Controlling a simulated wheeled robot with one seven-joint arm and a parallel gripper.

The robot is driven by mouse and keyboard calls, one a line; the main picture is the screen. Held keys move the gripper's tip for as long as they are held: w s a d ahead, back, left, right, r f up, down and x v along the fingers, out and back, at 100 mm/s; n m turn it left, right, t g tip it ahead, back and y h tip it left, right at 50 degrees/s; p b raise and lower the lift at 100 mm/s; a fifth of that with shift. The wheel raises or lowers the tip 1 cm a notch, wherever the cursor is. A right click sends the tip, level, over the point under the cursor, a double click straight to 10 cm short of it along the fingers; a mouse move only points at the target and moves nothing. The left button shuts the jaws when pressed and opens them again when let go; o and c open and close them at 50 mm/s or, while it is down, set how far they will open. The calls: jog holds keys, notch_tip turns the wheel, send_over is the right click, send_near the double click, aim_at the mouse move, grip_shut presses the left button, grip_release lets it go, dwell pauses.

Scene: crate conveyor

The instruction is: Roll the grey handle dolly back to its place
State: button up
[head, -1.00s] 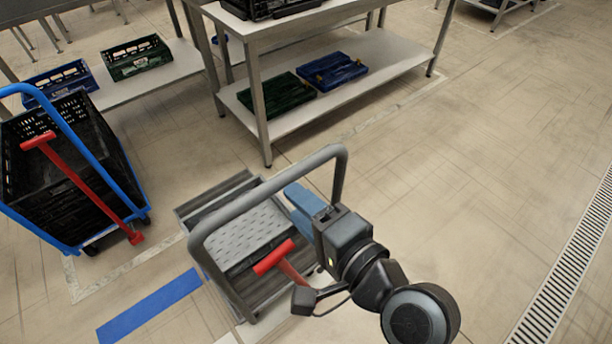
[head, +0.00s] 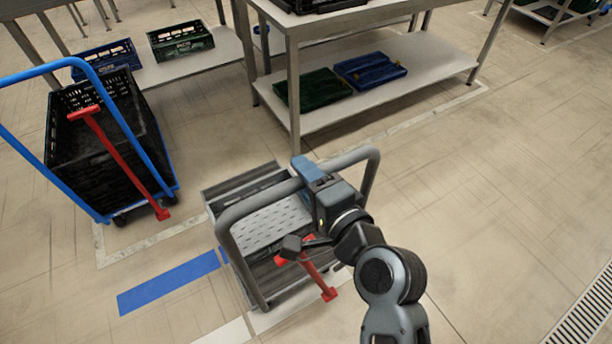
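The grey handle dolly (head: 208,193) stands on the floor in the middle of the head view, with a grey ribbed deck and a thick grey push handle (head: 232,214) arching toward me. A red T-shaped bar (head: 318,276) stands at its near right side, partly behind my arm. My gripper (head: 303,168) is at the top bar of the grey handle, its blue fingers overlapping the bar in the picture. The fingertips are partly hidden by the gripper body, so I cannot tell whether they are closed around the bar.
A blue-handled dolly (head: 168,172) with black crates (head: 85,165) stands to the left. A blue floor stripe (head: 168,284) lies left of the grey dolly. A metal table (head: 294,100) with folded crates stands behind. Floor to the right is clear, with a drain grate (head: 585,318).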

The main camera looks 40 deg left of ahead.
grip_shut()
dwell(0.4)
